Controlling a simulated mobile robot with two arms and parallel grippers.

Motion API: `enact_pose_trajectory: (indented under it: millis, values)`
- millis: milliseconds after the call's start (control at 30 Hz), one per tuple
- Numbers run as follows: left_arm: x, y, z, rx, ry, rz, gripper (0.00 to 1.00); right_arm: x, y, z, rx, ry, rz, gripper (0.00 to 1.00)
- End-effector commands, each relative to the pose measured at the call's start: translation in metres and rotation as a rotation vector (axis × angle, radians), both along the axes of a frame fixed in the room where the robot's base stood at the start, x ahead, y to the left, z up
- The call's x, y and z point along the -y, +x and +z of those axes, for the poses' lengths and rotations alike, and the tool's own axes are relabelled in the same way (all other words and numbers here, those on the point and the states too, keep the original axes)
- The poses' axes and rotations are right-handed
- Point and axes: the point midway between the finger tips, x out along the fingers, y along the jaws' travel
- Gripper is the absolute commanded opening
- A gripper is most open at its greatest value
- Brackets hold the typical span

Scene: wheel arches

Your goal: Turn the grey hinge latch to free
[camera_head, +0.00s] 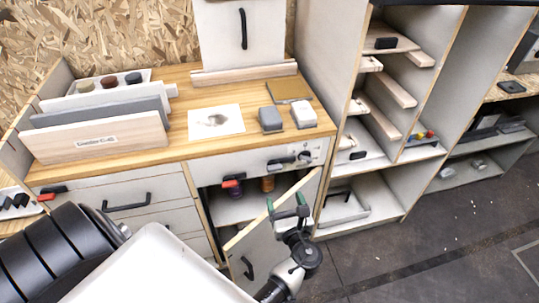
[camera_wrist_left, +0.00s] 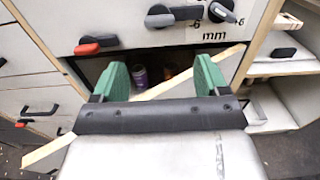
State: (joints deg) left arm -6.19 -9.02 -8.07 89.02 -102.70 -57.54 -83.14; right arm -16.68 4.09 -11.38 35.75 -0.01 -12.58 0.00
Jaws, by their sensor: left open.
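Two grey latch-like parts sit on the white cabinet front under the worktop. One is a grey bar with a dark end (camera_head: 280,163), also in the left wrist view (camera_wrist_left: 172,16). The other is a grey knob on a marked dial (camera_head: 304,157), also in the left wrist view (camera_wrist_left: 223,11). I cannot tell for sure which is the hinge latch. My left gripper (camera_head: 287,207), with green fingers, is open and empty, below and in front of both, apart from them. Its fingers also show in the left wrist view (camera_wrist_left: 163,77). My right gripper is not in view.
A red-ended latch (camera_head: 232,181) sits left of the grey ones. A cabinet door (camera_head: 262,235) hangs open near my gripper, with bottles (camera_head: 268,184) inside. Drawers (camera_head: 127,205) are left; open shelving (camera_head: 371,200) is right.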

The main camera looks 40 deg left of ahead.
Motion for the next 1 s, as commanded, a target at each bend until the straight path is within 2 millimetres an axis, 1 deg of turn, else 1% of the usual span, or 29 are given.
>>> enact_pose_trajectory:
  millis: [33, 67, 167, 267, 400, 500, 700, 833, 1000]
  values:
    - [0.0, 0.0, 0.003, 0.001, 0.008, 0.003, 0.74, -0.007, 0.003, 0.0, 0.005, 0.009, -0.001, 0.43]
    - [0.0, 0.001, 0.004, 0.002, 0.012, 0.005, 0.74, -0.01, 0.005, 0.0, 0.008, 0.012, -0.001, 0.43]
    - [-0.005, 0.005, 0.005, 0.003, 0.018, 0.007, 0.74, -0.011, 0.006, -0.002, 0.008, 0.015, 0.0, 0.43]
    - [-0.015, 0.014, 0.004, 0.004, 0.019, 0.006, 0.74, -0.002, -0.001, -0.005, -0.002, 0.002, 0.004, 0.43]
    - [-0.036, 0.031, 0.003, 0.005, 0.018, 0.007, 0.74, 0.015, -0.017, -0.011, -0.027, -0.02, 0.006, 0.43]
    - [-0.051, 0.044, 0.003, 0.004, 0.017, 0.006, 0.74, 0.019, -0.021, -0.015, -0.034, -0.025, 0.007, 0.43]
    - [-0.073, 0.063, 0.002, 0.003, 0.016, 0.005, 0.74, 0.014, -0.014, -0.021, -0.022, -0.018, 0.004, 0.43]
    - [-0.08, 0.069, 0.003, 0.002, 0.015, 0.005, 0.74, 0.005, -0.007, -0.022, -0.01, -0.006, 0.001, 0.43]
    - [-0.082, 0.071, 0.003, 0.002, 0.014, 0.005, 0.74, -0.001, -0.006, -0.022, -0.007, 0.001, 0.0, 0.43]
